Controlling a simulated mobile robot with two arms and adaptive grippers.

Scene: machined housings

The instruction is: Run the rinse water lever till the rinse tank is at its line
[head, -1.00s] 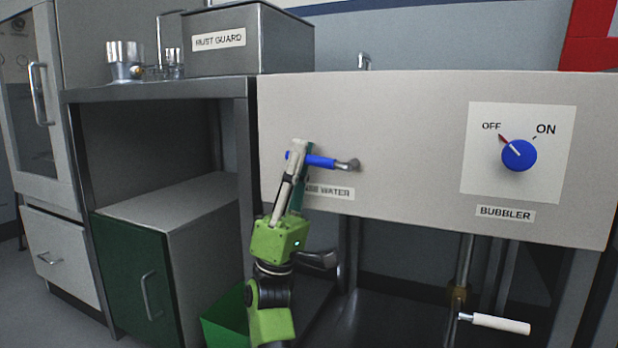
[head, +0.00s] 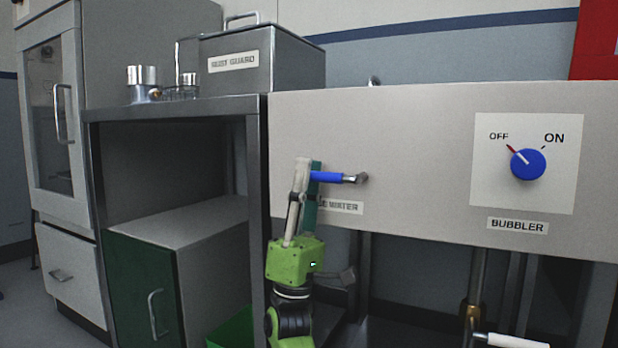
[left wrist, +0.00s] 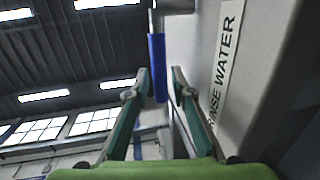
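The rinse water lever (head: 328,177) has a blue handle. In the head view it points left from its metal pivot on the pale front panel and lies about level. The "RINSE WATER" label (head: 340,207) is below it, partly covered by my gripper. My left gripper (head: 309,170) is upright at the handle's free end. In the left wrist view the blue handle (left wrist: 157,68) lies between my two fingers (left wrist: 159,84), with narrow gaps, so they look open around it. The tank's inside, water level and line are hidden. My right gripper is not in view.
A blue bubbler knob (head: 528,164) points to OFF on the panel's right. A white-handled valve (head: 512,341) is below the panel.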

